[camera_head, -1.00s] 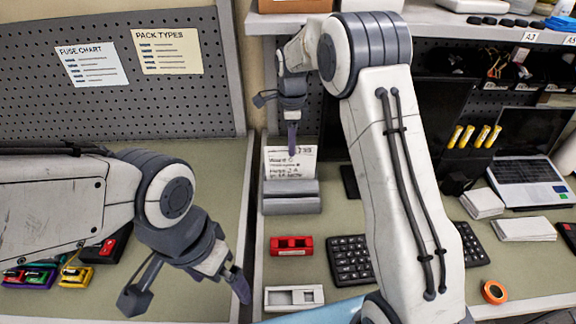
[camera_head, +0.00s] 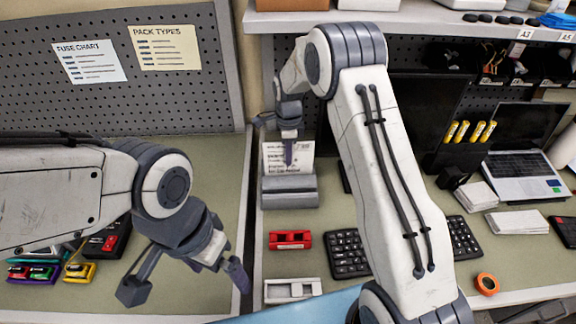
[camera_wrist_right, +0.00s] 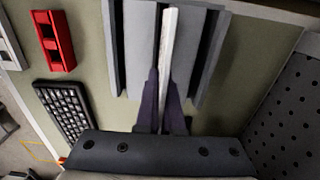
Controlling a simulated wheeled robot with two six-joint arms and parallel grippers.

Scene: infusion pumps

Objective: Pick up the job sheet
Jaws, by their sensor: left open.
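The job sheet (camera_head: 275,158) is a white sheet with black print, standing upright in a grey holder (camera_head: 289,192) on the right bench. My right gripper (camera_head: 289,160) is in front of the sheet in the head view and hides part of its print. In the right wrist view the sheet (camera_wrist_right: 170,40) shows edge-on as a thin white strip. The dark fingers of my right gripper (camera_wrist_right: 164,90) stand one on each side of it, very near; whether they press on it is unclear. My left gripper (camera_head: 190,283) is open and empty over the left bench.
A red block (camera_head: 290,240) and a white block (camera_head: 292,290) lie in front of the holder. A keyboard (camera_head: 347,253), an orange ring (camera_head: 487,284) and a laptop (camera_head: 522,165) are to the right. A pegboard (camera_head: 100,100) stands behind the left bench.

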